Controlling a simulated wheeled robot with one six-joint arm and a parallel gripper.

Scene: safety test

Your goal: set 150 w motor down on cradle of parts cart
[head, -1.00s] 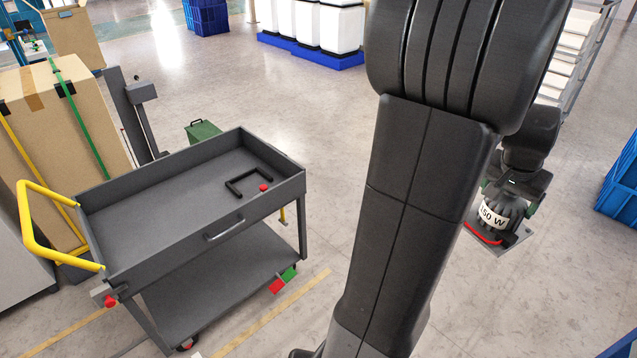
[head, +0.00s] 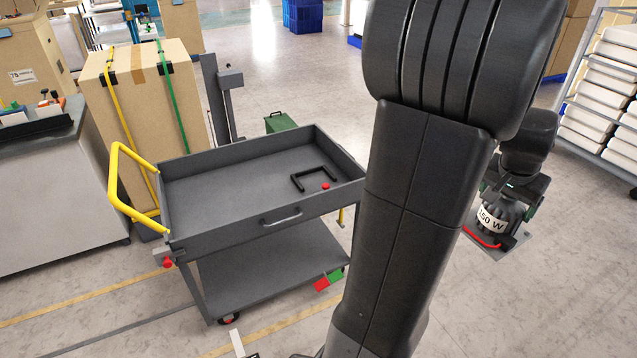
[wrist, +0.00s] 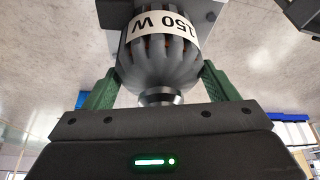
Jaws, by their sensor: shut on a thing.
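The 150 W motor (head: 492,216) is dark, with a white "150 W" label and a flat grey base plate. My gripper (head: 508,190) is shut on it and holds it at the right of the head view, out to the right of my arm. In the wrist view the green fingers of my gripper (wrist: 158,86) stand on both sides of the ribbed motor (wrist: 155,55). The parts cart (head: 215,208) is grey with a yellow handle and stands left of my arm. Its black bracket-shaped cradle (head: 313,178) lies on the top tray, beside a red knob. The motor is well apart from the cart.
A strapped cardboard box (head: 143,95) and a grey post (head: 217,95) stand behind the cart. A green bin (head: 281,122) is behind its tray. A workbench (head: 50,190) is at far left. A rack of white trays (head: 600,95) stands at back right. Floor around the motor is clear.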

